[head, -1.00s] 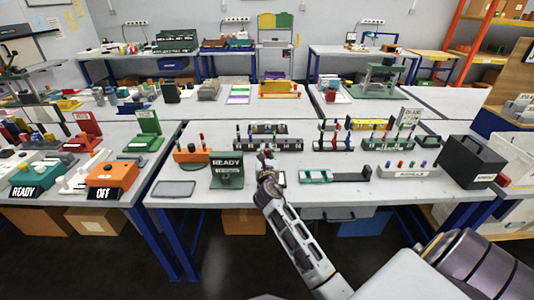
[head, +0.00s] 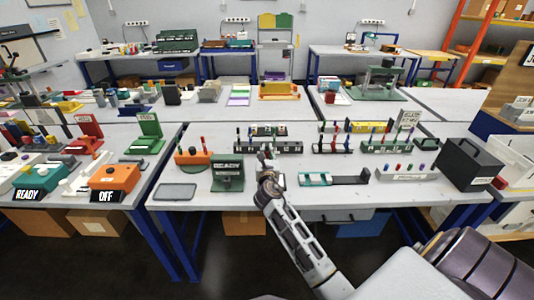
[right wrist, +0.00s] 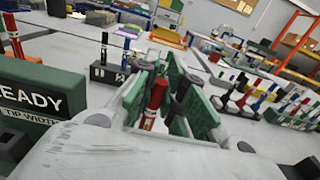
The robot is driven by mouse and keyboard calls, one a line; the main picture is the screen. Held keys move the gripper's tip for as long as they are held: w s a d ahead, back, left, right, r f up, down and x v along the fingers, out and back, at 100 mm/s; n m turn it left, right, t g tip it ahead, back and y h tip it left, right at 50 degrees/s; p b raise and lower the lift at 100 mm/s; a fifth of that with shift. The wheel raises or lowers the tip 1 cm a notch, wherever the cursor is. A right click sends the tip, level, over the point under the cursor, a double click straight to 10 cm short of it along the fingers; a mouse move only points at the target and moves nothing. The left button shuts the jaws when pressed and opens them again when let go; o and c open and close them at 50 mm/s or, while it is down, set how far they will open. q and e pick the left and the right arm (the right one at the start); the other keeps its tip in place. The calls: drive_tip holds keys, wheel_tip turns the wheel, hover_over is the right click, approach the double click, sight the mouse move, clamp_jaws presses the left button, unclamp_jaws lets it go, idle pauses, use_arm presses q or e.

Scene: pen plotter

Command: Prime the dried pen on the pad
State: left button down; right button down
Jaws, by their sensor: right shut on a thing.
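My right gripper (head: 265,158) is over the middle of the near table, in front of a long dark pen rack (head: 285,148). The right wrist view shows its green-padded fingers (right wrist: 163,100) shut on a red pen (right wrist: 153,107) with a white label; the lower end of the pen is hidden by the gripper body. A small pad (head: 279,181) lies partly hidden behind my arm, and I cannot make out its surface. A dark green stand (head: 227,172) with a sign is left of the gripper; it reads READY in the right wrist view (right wrist: 30,105). My left gripper is out of view.
A grey flat plate (head: 178,191) lies at the table's front left. An orange pen holder (head: 192,158) stands behind it. A green and dark tray (head: 333,179), a white holder (head: 407,171) and a black box (head: 468,160) stand to the right.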

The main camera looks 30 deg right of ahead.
drive_tip(key=shift+d, duration=0.15)
drive_tip(key=shift+s+d+p, duration=0.5)
drive_tip(key=shift+d+p, duration=0.1)
drive_tip(key=shift+d, duration=0.1)
drive_tip(key=shift+f+b, duration=0.55)
drive_tip(key=shift+f, duration=0.35)
idle(1.1)
drive_tip(key=shift+r, duration=0.15)
drive_tip(key=shift+r+p, duration=0.7)
drive_tip(key=shift+p, duration=0.35)
drive_tip(key=shift+d, duration=0.1)
